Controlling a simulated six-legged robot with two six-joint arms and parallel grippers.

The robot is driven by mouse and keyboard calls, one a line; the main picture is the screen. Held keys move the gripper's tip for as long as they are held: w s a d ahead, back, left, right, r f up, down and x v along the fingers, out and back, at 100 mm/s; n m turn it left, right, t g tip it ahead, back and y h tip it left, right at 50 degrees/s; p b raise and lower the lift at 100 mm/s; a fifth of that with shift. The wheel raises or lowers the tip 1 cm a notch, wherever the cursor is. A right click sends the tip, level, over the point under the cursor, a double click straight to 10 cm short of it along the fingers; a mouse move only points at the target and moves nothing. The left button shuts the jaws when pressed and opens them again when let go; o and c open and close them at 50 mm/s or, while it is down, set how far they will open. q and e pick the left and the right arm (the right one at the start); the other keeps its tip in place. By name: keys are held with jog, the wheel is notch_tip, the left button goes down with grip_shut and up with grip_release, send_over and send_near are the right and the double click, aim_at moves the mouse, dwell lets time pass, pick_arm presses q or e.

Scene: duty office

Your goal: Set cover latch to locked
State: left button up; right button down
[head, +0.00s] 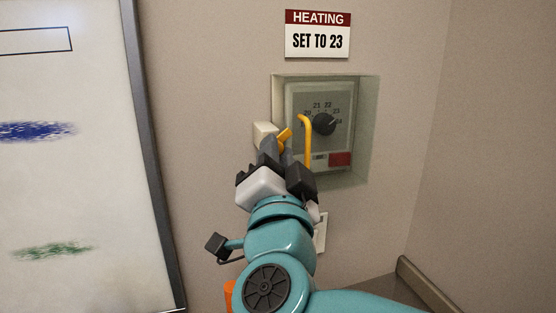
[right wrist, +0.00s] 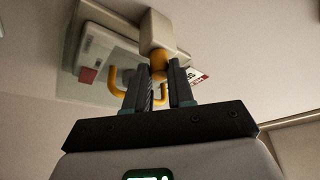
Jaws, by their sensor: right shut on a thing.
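The cover latch is a beige block (head: 264,133) on the wall at the left edge of the clear cover (head: 368,130), with a short yellow lever (head: 286,133). In the head view the lever's visible end slants up and right. My right gripper (head: 278,145) is shut on the lever; its fingers hide part of it. In the right wrist view the lever (right wrist: 158,62) sits between the fingertips, below the beige block (right wrist: 160,32). The cover appears closed over the heating panel (head: 325,100). My left gripper is not in view.
A yellow handle (head: 307,145) stands out from the cover, close to the right of my fingers. Behind it are a black dial (head: 324,124) and a red block (head: 340,159). A whiteboard (head: 75,180) is at left.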

jog(key=shift+a+r+m+g+h+p, duration=0.1)
jog(key=shift+m+g+h+p, duration=0.45)
jog(key=shift+m, duration=1.55)
jog(key=shift+a+r+m+g+h+p, duration=0.1)
jog(key=shift+m+g+h+p, duration=0.4)
jog(key=shift+m, duration=1.6)
jog(key=shift+g, duration=0.25)
jog(key=c, duration=1.2)
grip_release()
jog(key=shift+c, duration=0.2)
jog(key=shift+d, duration=0.1)
